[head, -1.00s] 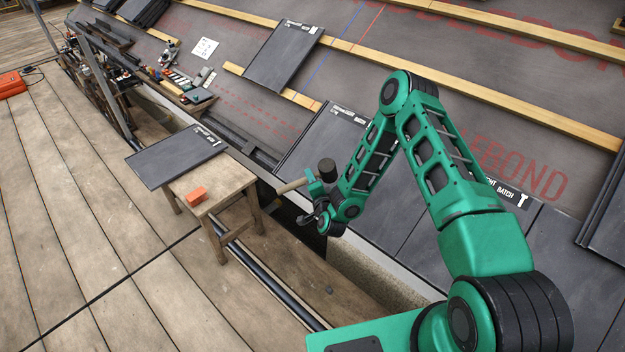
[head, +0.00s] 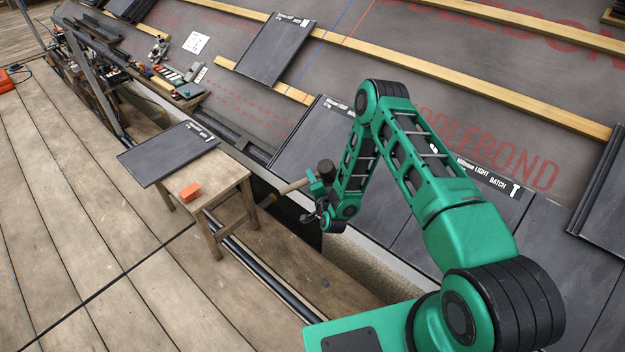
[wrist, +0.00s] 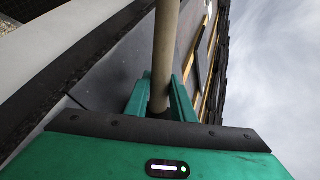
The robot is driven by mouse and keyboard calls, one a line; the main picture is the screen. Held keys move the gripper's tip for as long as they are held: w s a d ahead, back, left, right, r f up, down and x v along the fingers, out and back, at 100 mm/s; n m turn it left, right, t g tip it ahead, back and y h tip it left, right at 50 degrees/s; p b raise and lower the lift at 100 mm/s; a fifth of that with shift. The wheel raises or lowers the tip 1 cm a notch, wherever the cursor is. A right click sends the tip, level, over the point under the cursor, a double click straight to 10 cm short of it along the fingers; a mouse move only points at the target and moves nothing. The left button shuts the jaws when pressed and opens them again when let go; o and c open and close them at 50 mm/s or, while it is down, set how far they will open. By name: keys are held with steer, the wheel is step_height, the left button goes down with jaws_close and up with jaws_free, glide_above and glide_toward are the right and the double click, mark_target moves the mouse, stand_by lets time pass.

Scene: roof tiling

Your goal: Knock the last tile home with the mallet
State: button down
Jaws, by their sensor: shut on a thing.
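My gripper (wrist: 160,98) is shut around the tan wooden handle of the mallet (wrist: 166,45), which runs up out of the wrist view. In the head view the mallet's handle (head: 290,187) points down-left, and a dark cylinder that looks like its head (head: 326,170) shows at the upper right. They hang over the eave, in front of the lower row of dark tiles. The leftmost tile of that row (head: 302,150) lies just beyond the gripper, partly hidden behind my arm. I cannot tell how tightly it sits against its neighbour.
Another tile (head: 275,50) lies higher on the battens. Tools (head: 178,82) lie along the eave at upper left. The deck (head: 70,220) is mostly clear.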

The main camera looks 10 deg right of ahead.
steer(key=s+a+r, duration=0.2)
steer(key=a+r, duration=0.1)
steer(key=r, duration=0.4)
steer(key=shift+s+a+r, duration=0.25)
steer(key=shift+a+r, duration=0.05)
steer(key=shift+a, duration=0.1)
stand_by(0.5)
steer(key=s+d+r, duration=0.4)
steer(key=d+r, duration=1)
steer(key=shift+s+d+r+m+h, duration=0.2)
steer(key=shift+d+r+m+h, duration=0.1)
steer(key=shift+h, duration=0.1)
steer(key=shift+s, duration=0.1)
